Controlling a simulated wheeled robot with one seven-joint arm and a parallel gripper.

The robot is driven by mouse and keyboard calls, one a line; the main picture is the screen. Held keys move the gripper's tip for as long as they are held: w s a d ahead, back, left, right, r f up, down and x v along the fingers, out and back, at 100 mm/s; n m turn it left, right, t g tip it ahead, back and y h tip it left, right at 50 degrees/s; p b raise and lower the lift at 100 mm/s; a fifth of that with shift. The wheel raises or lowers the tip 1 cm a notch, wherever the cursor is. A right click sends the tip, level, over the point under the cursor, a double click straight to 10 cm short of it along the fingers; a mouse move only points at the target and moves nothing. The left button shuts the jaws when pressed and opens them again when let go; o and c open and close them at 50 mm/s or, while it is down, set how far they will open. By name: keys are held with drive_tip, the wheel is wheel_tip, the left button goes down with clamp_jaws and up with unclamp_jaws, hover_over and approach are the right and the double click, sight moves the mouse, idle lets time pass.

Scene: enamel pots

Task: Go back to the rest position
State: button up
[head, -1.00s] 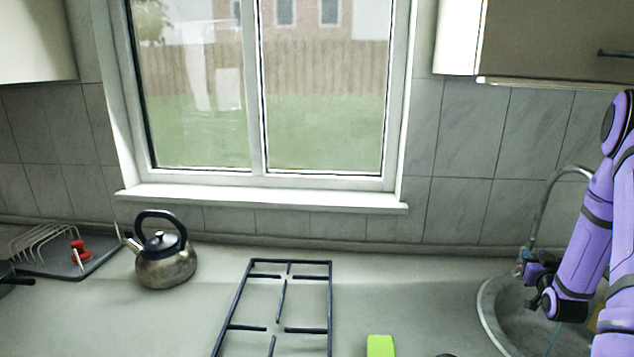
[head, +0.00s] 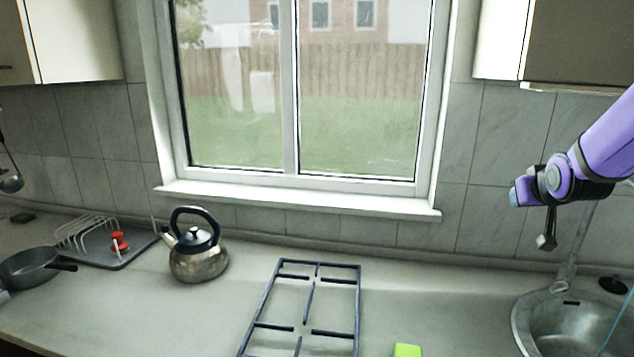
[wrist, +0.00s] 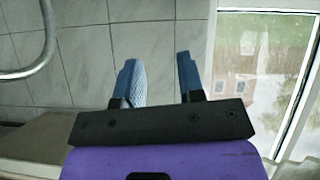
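My gripper (wrist: 158,68) shows in the wrist view with its two blue-grey fingers apart and nothing between them. Grey wall tiles and part of the window are behind it. In the head view my purple arm reaches in from the right, and its end hangs above the counter near the sink, in front of the tiled wall. The fingers are hard to make out in that view. The gripper touches nothing that I can see.
A sink (head: 568,322) with a tap is below my arm; the tap's curved spout (wrist: 36,62) is at left in the wrist view. A kettle (head: 198,262), hob grate (head: 258,318), green object (head: 407,350), pan (head: 28,266) and dish rack (head: 88,232) stand on the counter. Cupboards (head: 580,45) hang above.

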drive_tip(key=s+a+r+g+y, duration=0.1)
drive_tip(key=s+a+r+g, duration=0.1)
drive_tip(key=s+a, duration=0.3)
drive_tip(key=s+a+r+n+g+y, duration=0.1)
drive_tip(key=s+a, duration=0.5)
drive_tip(key=s, duration=0.7)
drive_tip(key=s+a+r+n+g+y, duration=0.1)
drive_tip(key=s+a+r+g, duration=0.1)
drive_tip(key=s+a, duration=0.4)
drive_tip(key=s+r, duration=0.1)
drive_tip(key=s, duration=0.2)
drive_tip(key=shift+a+g+y, duration=0.25)
drive_tip(key=shift+g+y, duration=0.05)
drive_tip(key=shift+y, duration=0.1)
